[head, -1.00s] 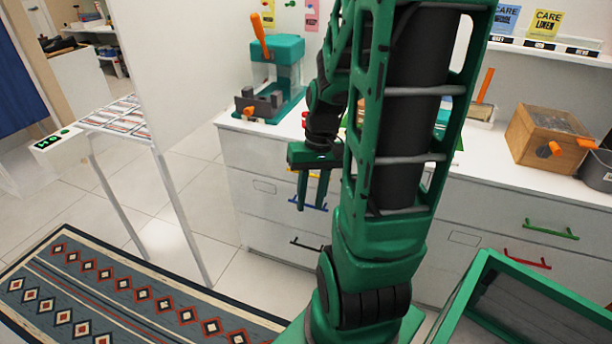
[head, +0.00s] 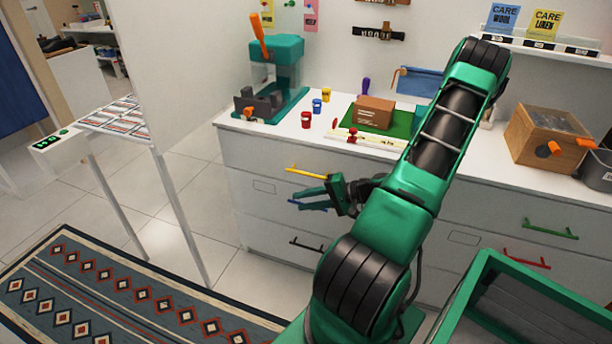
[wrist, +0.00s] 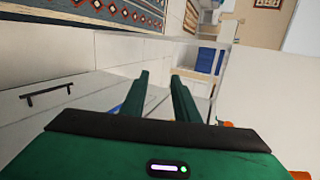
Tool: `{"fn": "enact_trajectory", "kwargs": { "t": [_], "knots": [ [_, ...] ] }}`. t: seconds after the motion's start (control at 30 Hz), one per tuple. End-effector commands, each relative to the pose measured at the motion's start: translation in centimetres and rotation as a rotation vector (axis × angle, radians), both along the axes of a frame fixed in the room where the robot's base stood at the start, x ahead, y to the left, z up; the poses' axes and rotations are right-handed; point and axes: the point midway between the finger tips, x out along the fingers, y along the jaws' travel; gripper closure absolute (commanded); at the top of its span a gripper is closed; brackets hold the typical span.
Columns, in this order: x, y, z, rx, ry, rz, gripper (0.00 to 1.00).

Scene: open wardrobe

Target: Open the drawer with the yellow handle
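The yellow handle (head: 305,172) is a thin bar on the top left drawer (head: 250,157) of the white cabinet, which looks closed. My gripper (head: 297,198) is just below the yellow handle in the head view, its fingers pointing left. They are apart with nothing seen between them; the wrist view also shows the open gripper (wrist: 160,77). The fingers overlap the blue handle (head: 322,208) in the head view; whether they touch it I cannot tell. I cannot make out the yellow handle in the wrist view.
A black handle (head: 306,244) sits lower on the cabinet; green (head: 551,230) and red (head: 527,259) handles are at right. The counter holds a green press (head: 285,75), small cups and a wooden box (head: 545,135). A green-framed bin (head: 478,290) stands front right.

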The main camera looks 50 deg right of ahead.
Motion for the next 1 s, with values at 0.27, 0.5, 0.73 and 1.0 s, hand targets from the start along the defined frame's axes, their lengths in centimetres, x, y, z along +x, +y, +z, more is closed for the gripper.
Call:
{"fn": "enact_trajectory", "kwargs": {
  "t": [0.27, 0.5, 0.73, 1.0],
  "knots": [
    [-0.5, -7.3, 0.0, 0.146, -0.236, -0.353, 0.72],
    [-1.5, -10.6, 0.3, 0.191, -0.327, -0.498, 0.72],
    [0.4, -10.8, 0.2, 0.194, -0.335, -0.506, 0.72],
    [5.2, -10.7, -0.2, 0.195, -0.334, -0.504, 0.72]
  ]
}}
